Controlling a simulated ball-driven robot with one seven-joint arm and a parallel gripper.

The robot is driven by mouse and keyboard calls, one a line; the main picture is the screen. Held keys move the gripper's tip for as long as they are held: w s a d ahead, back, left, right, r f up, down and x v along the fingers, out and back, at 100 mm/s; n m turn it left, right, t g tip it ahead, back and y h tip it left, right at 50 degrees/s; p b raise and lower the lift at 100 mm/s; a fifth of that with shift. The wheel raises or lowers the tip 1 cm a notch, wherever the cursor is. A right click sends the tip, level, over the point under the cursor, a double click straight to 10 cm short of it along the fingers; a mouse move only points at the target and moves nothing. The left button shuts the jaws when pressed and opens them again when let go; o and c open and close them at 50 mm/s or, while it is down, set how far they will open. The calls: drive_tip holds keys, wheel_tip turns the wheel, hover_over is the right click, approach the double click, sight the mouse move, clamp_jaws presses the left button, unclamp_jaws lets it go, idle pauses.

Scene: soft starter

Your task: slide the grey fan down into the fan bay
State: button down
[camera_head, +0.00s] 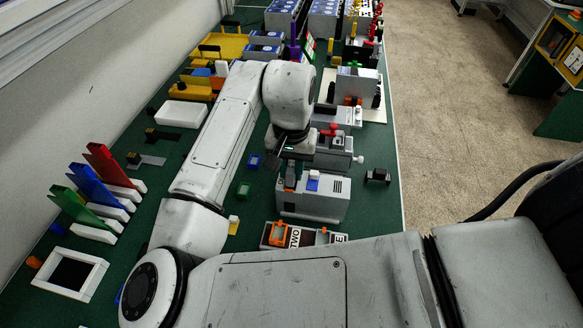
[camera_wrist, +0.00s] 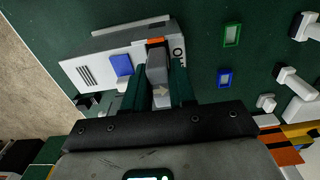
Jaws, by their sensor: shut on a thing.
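The soft starter, a light grey box (camera_head: 312,203) with a vented side and a blue patch on top, stands below my gripper. It also shows in the wrist view (camera_wrist: 92,72). My gripper (camera_head: 291,178) points down over the left end of this box. In the wrist view, my gripper (camera_wrist: 160,72) has its two dark green fingers shut on a grey block, the grey fan (camera_wrist: 157,66). The fan is over the box end with an orange edge. The fan bay is hidden under the fan and fingers; I cannot tell how deep the fan sits.
Other grey units (camera_head: 334,152) stand just behind the box. A small black part (camera_head: 377,176) lies to the right. Blue (camera_head: 255,161) and green (camera_head: 243,190) pieces lie to the left on green mat.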

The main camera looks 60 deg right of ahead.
drive_tip(key=shift+f, duration=0.25)
drive_tip(key=shift+f, duration=0.1)
idle(0.3)
drive_tip(key=shift+f+b, duration=0.35)
drive_tip(key=shift+f, duration=0.15)
drive_tip(key=shift+f, duration=0.1)
idle(0.6)
drive_tip(key=c, duration=0.9)
unclamp_jaws()
drive_tip(key=shift+o, duration=0.3)
drive_tip(key=shift+s+f, duration=0.1)
drive_tip(key=shift+c, duration=0.7)
drive_tip(key=shift+o, duration=1)
drive_tip(key=shift+c, duration=0.2)
